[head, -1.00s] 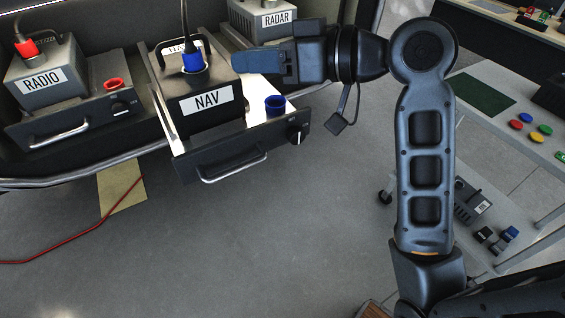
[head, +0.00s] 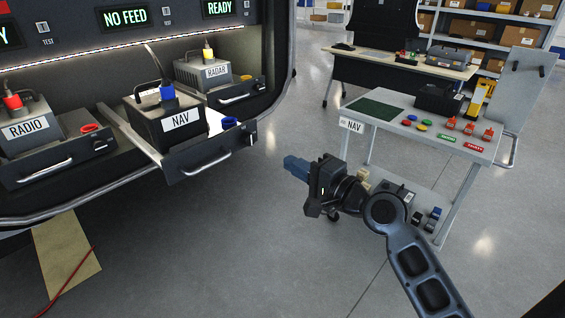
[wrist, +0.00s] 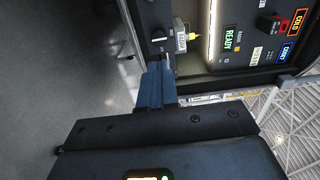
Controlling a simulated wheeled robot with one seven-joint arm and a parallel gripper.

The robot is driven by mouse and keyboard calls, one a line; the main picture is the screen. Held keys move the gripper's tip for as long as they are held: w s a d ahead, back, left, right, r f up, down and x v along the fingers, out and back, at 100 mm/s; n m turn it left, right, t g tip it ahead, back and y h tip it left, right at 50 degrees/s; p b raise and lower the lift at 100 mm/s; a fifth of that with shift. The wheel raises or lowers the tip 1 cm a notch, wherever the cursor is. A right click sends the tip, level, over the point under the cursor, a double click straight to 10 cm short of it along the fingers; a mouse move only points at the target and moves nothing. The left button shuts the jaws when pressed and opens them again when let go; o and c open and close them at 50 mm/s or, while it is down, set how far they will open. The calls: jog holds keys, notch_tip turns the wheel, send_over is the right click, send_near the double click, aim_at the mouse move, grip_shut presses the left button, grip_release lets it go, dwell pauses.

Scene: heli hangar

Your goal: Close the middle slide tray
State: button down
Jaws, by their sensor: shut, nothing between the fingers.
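The middle slide tray (head: 205,152) carries the NAV box (head: 166,118) and is pulled out from the rack, standing farther forward than the trays on both sides. A blue connector is plugged into the top of the NAV box, and a blue ring sits at the tray's right front. The tray's front has a silver handle (head: 207,164). My gripper (head: 292,167) is shut and empty, in the open air to the right of the tray and apart from it. In the wrist view the shut fingers (wrist: 154,88) point toward the rack, with the RADAR box (wrist: 181,38) beyond them.
The RADIO tray (head: 45,175) is at the left and the RADAR tray (head: 238,92) at the right. The display above the middle tray reads NO FEED. The floor between is clear.

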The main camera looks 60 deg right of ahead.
jog(key=p, duration=0.2)
send_near(248, 140)
jog(key=x, duration=0.5)
jog(key=shift+r, duration=0.15)
jog(key=shift+x, duration=0.9)
jog(key=b+x, duration=0.2)
jog(key=x, duration=0.6)
jog(key=b+x, duration=0.2)
jog(key=x, duration=0.6)
jog(key=b+x, duration=0.2)
jog(key=x, duration=0.7)
jog(key=shift+w+a+b, duration=0.15)
jog(key=shift+a+b, duration=0.25)
jog(key=shift+w+d, duration=0.15)
jog(key=shift+w, duration=0.4)
jog(key=shift+w+r, duration=0.1)
jog(key=shift+r, duration=0.1)
